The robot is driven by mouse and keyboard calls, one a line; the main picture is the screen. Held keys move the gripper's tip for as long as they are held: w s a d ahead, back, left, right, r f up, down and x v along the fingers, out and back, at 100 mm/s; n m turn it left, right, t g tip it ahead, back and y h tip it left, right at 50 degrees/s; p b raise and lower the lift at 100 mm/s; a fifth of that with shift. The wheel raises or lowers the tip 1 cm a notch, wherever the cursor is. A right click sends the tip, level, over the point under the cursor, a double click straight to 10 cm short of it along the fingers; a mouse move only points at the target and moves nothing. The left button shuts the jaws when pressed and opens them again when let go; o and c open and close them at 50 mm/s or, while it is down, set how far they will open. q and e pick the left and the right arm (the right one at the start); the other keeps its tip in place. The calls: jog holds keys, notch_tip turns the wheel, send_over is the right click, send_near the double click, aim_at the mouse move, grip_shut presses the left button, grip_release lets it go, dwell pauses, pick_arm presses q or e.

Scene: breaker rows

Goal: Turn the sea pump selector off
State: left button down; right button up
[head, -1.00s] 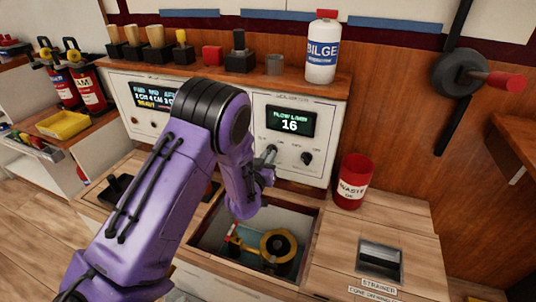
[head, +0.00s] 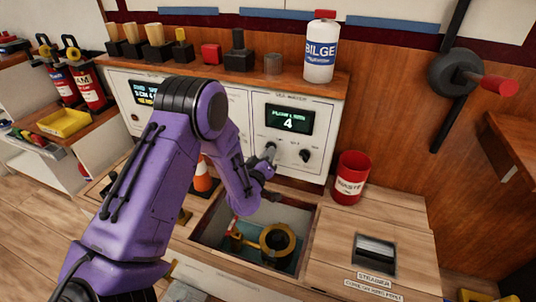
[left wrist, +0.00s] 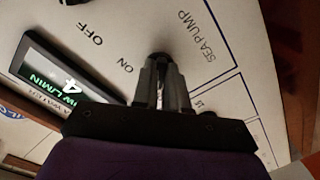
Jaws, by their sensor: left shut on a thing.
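The sea pump selector is a small dark knob (left wrist: 159,57) on the white panel, mostly hidden behind my fingers. Its pointing direction cannot be told. The panel around it reads SEA PUMP, ON and OFF in the left wrist view. My left gripper (left wrist: 162,72) is shut on the knob; in the head view the gripper (head: 269,152) reaches the panel's lower left part. The flow display (head: 289,119) above it reads 4. My right gripper is not in view.
A second black knob (head: 304,156) sits just right of my gripper. An open hatch (head: 311,221) with a yellow ring fitting (head: 277,241) lies below. A red waste bin (head: 350,178) stands to the right, and a bilge bottle (head: 321,48) on the shelf above.

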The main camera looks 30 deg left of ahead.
pick_arm(q)
jog(key=shift+f, duration=0.1)
dwell(0.3)
jog(key=c, duration=1.2)
grip_release()
jog(key=shift+o, duration=0.2)
jog(key=v, duration=1)
jog(key=shift+s, duration=0.3)
jog(key=shift+d, duration=0.2)
